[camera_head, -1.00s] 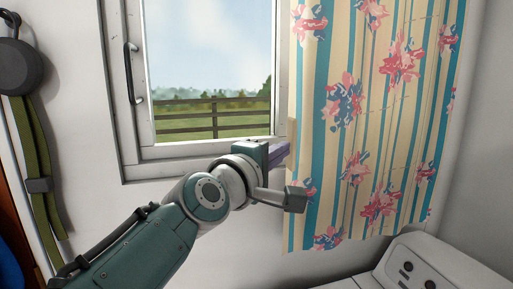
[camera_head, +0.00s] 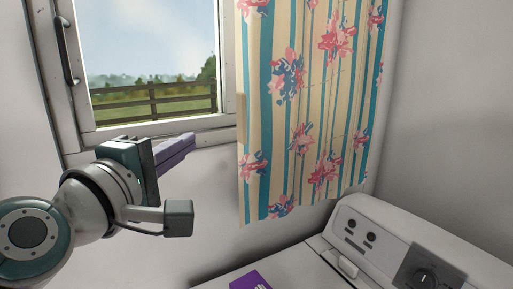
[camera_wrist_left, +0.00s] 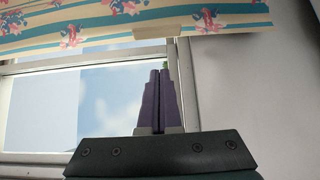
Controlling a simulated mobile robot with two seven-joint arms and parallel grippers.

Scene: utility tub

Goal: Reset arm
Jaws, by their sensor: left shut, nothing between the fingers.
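My left gripper (camera_head: 190,142) has purple fingers and is in front of the window's lower frame in the head view, left of the curtain. In the left wrist view its two fingers (camera_wrist_left: 159,75) lie together, with nothing between them. They point toward the window frame and the curtain edge. Whether the fingertips touch anything is hard to tell. My right gripper is not in any view.
The floral striped curtain (camera_head: 305,110) hangs over the window's right side. The window (camera_head: 150,50) has a dark handle (camera_head: 66,50) on its left frame. A white appliance (camera_head: 375,245) with knobs stands at lower right, with a purple item (camera_head: 250,281) on it.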

